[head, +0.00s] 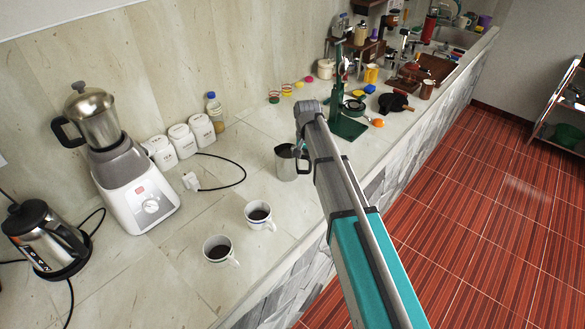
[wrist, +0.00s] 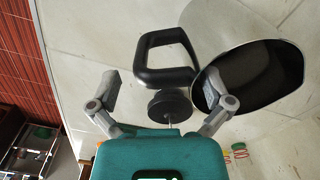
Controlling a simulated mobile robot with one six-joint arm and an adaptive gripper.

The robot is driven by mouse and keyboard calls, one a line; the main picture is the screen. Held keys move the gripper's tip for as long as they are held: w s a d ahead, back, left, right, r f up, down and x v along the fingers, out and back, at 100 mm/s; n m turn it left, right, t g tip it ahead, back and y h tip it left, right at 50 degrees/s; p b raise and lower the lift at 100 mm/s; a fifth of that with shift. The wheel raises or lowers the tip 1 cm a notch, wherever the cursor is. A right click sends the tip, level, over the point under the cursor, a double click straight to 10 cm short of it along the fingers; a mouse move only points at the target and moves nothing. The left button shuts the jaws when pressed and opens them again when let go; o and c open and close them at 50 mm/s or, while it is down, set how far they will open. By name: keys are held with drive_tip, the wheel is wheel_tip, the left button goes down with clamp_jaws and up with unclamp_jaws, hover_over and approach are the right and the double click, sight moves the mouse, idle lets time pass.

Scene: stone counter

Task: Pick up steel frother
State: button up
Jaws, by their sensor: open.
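The steel frother (head: 285,165) is a metal jug with a black handle, upright on the counter and partly hidden by my arm in the head view. In the wrist view its wide mouth (wrist: 250,75) is on the right, dark inside, and its black handle (wrist: 165,76) shows at centre. A round black knob on a thin rod (wrist: 170,105) lies in front of the handle. My gripper (wrist: 160,90) is open, with the handle and knob seen between its fingers. The right finger overlaps the jug's rim in this view; I cannot tell whether it touches. It also shows in the head view (head: 305,148).
Two dark-filled cups (head: 218,250) (head: 260,215) stand nearer on the counter. A blender (head: 140,195), white canisters (head: 182,140) and a kettle (head: 45,240) are on the left. A green stand (head: 347,126) rises beyond the frother. The counter's edge drops off on the right.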

idle(0.6)
drive_tip(key=c, duration=1.2)
drive_tip(key=shift+o, duration=0.2)
drive_tip(key=shift+r+p, duration=0.35)
drive_tip(key=shift+p, duration=0.1)
drive_tip(key=shift+r+p, duration=1.15)
drive_tip(key=shift+s+r, duration=0.15)
drive_tip(key=shift+r, duration=0.1)
drive_tip(key=s+d+r+p, duration=0.3)
drive_tip(key=s+r+p, duration=0.6)
drive_tip(key=s, duration=0.4)
drive_tip(key=shift+r+p, duration=0.2)
drive_tip(key=shift+p, duration=0.2)
drive_tip(key=shift+s, duration=0.2)
